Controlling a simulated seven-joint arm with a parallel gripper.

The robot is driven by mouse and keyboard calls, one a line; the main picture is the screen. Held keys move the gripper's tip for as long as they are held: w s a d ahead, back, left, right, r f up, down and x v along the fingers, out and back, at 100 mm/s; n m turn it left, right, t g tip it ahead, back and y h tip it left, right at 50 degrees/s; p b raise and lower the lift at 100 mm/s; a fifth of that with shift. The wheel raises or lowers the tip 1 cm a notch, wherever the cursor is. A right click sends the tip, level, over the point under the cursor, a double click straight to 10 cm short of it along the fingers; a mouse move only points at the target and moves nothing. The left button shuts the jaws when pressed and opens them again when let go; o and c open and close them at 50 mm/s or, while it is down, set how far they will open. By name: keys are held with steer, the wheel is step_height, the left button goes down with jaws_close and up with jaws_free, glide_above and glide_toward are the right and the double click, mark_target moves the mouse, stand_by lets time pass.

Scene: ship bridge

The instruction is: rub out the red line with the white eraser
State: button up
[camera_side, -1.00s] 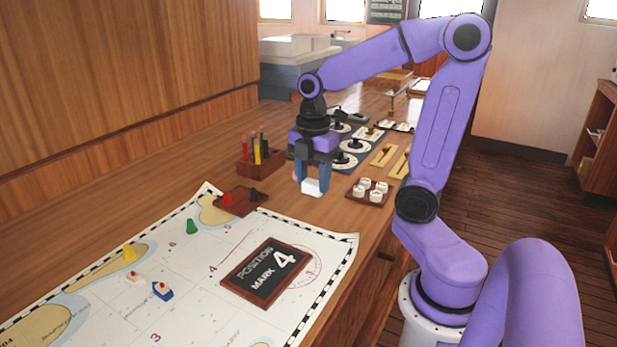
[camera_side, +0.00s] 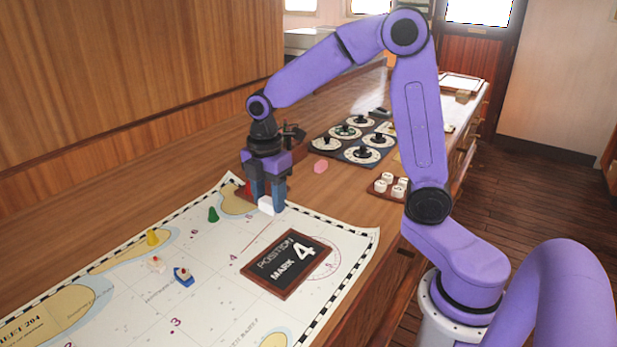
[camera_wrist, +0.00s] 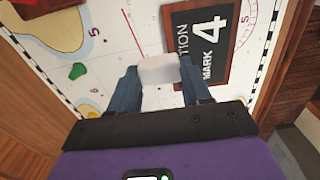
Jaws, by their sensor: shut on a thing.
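My gripper (camera_side: 266,198) is shut on the white eraser (camera_side: 266,206), which shows between the blue fingers. It also shows in the wrist view (camera_wrist: 158,70). The eraser is at the far edge of the chart (camera_side: 215,300), close to one end of the red line; I cannot tell whether it touches the paper. The red line (camera_wrist: 132,32) is thin and straight in the wrist view and runs away from the eraser, beside the dark "Position Mark 4" board (camera_wrist: 205,50). In the side view the line is faint.
The framed board (camera_side: 287,263) lies on the chart right of the line. A pink block (camera_side: 320,166), dials (camera_side: 362,154) and a tray of white pieces (camera_side: 388,186) are behind.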

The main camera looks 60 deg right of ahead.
glide_toward(247, 247)
steer(key=shift+s+a+f, duration=0.1)
steer(key=shift+a+f, duration=0.2)
steer(key=shift+a, duration=0.25)
steer(key=shift+s+a+f, duration=0.1)
steer(key=shift+a+f, duration=0.15)
steer(key=shift+a, duration=0.3)
steer(key=shift+f, duration=0.55)
step_height(247, 247, down, 3)
steer(key=d, duration=0.4)
steer(key=w+d, duration=0.1)
steer(key=d, duration=0.8)
steer(key=shift+w+d, duration=0.15)
steer(key=shift+w, duration=0.1)
steer(key=a, duration=0.4)
steer(key=s+a, duration=0.1)
steer(key=a, duration=0.8)
steer(key=shift+s+a, duration=0.2)
steer(key=shift+f, duration=0.45)
stand_by(0.9)
steer(key=shift+d, duration=0.1)
stand_by(0.4)
steer(key=shift+w+d, duration=0.1)
steer(key=shift+d, duration=0.95)
